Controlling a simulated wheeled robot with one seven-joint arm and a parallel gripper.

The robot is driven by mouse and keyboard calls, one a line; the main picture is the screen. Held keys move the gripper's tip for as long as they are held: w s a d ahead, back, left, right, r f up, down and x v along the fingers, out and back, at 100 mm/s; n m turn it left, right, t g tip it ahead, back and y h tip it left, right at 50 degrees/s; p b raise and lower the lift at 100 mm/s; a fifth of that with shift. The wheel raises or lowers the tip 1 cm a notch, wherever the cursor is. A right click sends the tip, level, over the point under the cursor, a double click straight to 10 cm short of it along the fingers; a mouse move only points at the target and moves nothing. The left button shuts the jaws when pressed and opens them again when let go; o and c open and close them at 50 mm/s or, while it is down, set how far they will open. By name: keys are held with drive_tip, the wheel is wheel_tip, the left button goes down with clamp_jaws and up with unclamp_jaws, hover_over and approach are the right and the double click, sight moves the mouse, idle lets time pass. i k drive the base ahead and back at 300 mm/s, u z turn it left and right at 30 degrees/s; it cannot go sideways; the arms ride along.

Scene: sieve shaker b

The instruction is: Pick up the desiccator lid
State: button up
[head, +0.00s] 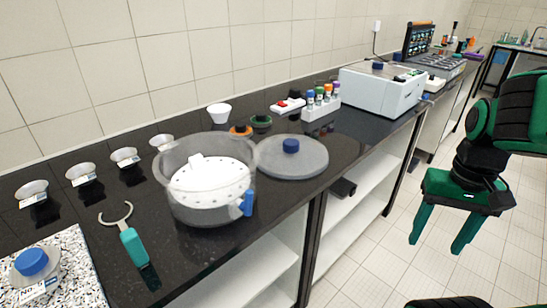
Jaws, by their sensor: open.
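The desiccator lid (298,163) is a grey translucent disc with a dark blue knob (291,146) on top. It lies on the black bench top, just right of the desiccator bowl. The desiccator bowl (180,217) is clear and open, with a white perforated plate (208,186) inside and a blue fitting on its side. My gripper (442,248) is open and empty at the right, with green fingers pointing down. In the picture it is over the floor in front of the bench, well to the right of the lid.
A tube rack (320,109) with coloured caps and a white instrument (381,90) stand behind and right of the lid. A white cup (219,113) stands behind the bowl.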

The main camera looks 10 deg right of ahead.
sight(286, 155)
drive_tip(key=z, duration=0.05)
drive_tip(key=k, duration=0.5)
drive_tip(key=z, duration=0.9)
drive_tip(key=i, duration=1.2)
drive_tip(key=u, duration=1.4)
